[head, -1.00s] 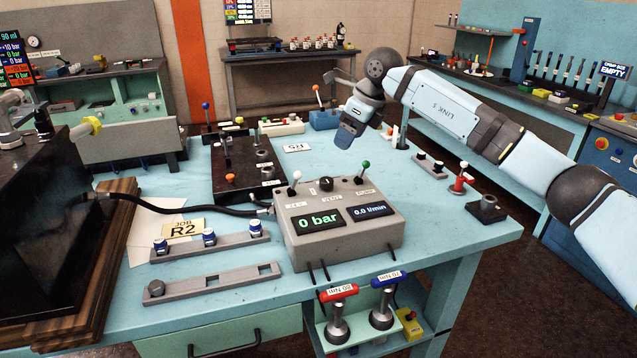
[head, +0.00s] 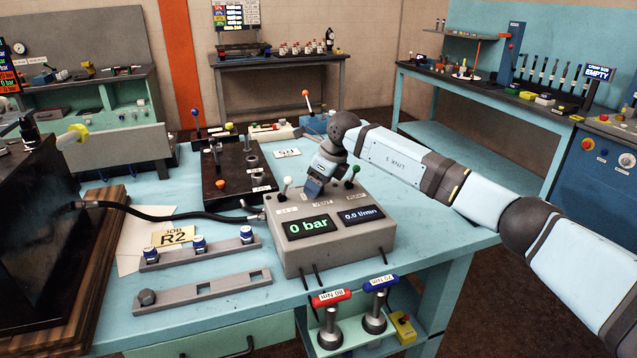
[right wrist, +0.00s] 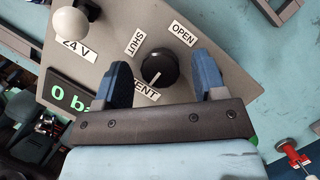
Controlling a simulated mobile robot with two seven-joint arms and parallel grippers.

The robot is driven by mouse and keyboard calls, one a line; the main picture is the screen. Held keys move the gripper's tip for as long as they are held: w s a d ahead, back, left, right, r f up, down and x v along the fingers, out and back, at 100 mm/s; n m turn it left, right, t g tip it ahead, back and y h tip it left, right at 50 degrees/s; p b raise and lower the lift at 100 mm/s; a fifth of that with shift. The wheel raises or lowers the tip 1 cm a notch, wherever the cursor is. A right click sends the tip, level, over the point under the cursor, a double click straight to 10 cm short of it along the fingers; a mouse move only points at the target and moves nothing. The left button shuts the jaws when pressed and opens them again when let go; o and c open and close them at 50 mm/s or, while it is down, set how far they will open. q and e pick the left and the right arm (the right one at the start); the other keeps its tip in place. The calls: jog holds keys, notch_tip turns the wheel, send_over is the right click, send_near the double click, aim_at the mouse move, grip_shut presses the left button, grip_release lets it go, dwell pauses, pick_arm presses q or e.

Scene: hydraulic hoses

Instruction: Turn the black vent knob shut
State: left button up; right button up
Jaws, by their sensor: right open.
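The black vent knob (right wrist: 160,68) is on the top of the grey control box (head: 330,248). In the right wrist view it lies between the SHUT and OPEN labels, with a white line at its lower left edge. My right gripper (right wrist: 163,62) is open, one blue finger on each side of the knob, with visible gaps. I cannot tell how high the fingertips are above the panel. In the head view my right gripper (head: 314,187) comes down over the box and hides the knob. My left gripper is not in view.
The box display (head: 310,226) reads 0 bar. A black hose (head: 165,213) joins the box from the left. Torque tools (head: 330,298) stand below the bench's front edge.

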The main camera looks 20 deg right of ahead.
jog(key=c, duration=0.9)
